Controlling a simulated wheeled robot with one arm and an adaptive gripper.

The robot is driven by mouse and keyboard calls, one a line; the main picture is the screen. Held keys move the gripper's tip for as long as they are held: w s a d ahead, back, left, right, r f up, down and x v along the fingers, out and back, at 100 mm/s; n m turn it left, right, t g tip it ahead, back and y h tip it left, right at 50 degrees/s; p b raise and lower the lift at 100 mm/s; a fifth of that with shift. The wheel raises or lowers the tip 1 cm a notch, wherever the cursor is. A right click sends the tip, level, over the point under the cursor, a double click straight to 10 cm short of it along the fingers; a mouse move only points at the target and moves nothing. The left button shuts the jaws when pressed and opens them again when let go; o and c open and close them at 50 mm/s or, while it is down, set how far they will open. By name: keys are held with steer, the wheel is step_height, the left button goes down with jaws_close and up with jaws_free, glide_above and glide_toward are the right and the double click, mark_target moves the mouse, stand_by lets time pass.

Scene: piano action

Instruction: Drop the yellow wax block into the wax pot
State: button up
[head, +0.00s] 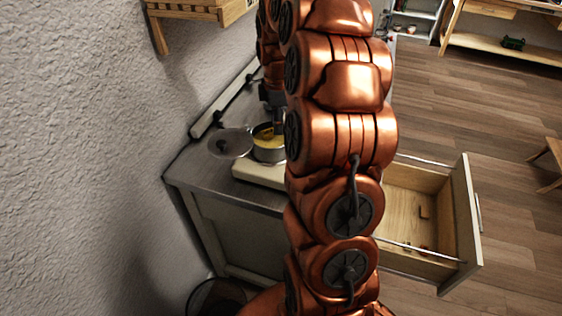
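The wax pot (268,154) is a small round metal pot on the worktop, partly hidden behind my copper-coloured arm. Something yellow (264,135) shows inside it; I cannot tell whether this is melted wax or the yellow wax block. No separate yellow block shows clearly. My gripper (278,124) is dark and small in the view, pointing down at the pot's right side, over or just inside its rim. My arm hides part of it, so its fingers and anything between them cannot be made out.
A round lid (231,144) lies left of the pot on the worktop (205,175), close to the wall. A wooden shelf (200,12) hangs upper left.

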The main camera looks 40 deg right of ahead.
steer(key=shift+o, duration=1.3)
step_height(320, 180, up, 12)
steer(key=shift+a, duration=0.1)
steer(key=s+a+f+m, duration=0.1)
steer(key=s+a+m, duration=0.1)
steer(key=s+a, duration=0.55)
steer(key=s+a+f+m, duration=0.1)
steer(key=s+a+m, duration=0.25)
steer(key=a, duration=0.65)
steer(key=s+a+f+m+g, duration=0.1)
steer(key=s+a+f+m, duration=0.1)
steer(key=s, duration=0.7)
steer(key=s+a+f+m, duration=0.3)
steer(key=s+a+f, duration=0.2)
steer(key=s, duration=0.4)
steer(key=shift+a+f+m+g, duration=0.2)
steer(key=shift+a+m+g, duration=0.15)
steer(key=shift+a+g, duration=0.05)
steer(key=shift+s, duration=0.1)
